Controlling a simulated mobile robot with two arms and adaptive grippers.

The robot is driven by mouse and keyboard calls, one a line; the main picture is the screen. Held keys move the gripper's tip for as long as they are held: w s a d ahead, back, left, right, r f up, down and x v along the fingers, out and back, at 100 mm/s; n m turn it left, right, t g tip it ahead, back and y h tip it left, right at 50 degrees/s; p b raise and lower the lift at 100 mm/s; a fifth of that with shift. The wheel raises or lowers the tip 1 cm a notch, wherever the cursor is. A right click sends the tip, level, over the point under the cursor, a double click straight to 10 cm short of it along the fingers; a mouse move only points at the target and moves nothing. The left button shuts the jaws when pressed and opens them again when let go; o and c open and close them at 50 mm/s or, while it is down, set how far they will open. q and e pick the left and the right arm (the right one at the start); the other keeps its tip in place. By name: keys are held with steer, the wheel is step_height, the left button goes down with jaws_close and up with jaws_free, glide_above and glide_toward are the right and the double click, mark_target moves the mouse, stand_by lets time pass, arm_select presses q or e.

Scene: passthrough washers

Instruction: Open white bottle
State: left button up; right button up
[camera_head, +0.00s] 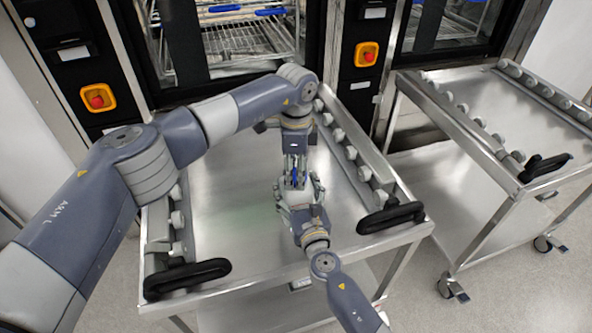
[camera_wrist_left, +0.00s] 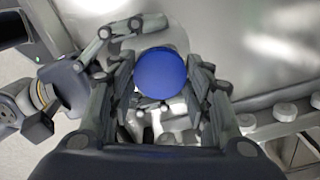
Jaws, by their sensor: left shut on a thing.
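A round blue cap (camera_wrist_left: 161,72) sits between the fingers of my left gripper (camera_head: 294,172) in the left wrist view. The left gripper is shut on this cap and reaches down from above. The cap is only a small blue patch in the head view (camera_head: 295,180). The white bottle is almost wholly hidden by the grippers; I cannot make out its body clearly. My right gripper (camera_head: 300,192) is close below and beside the left one, around where the bottle is. Its fingers show left of the cap in the left wrist view (camera_wrist_left: 122,35). I cannot tell how far they are closed.
A steel cart (camera_head: 235,220) with roller rails and black handles (camera_head: 390,217) lies under both grippers. A second cart (camera_head: 490,115) stands to the right. Washers with wire racks (camera_head: 235,35) and red-and-yellow buttons (camera_head: 98,97) stand behind. The cart top left of the grippers is clear.

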arm_select(q)
steer(key=shift+r, duration=0.2)
steer(key=shift+r, duration=0.9)
steer(key=shift+r, duration=2.05)
arm_select(e)
steer(key=o, duration=2.2)
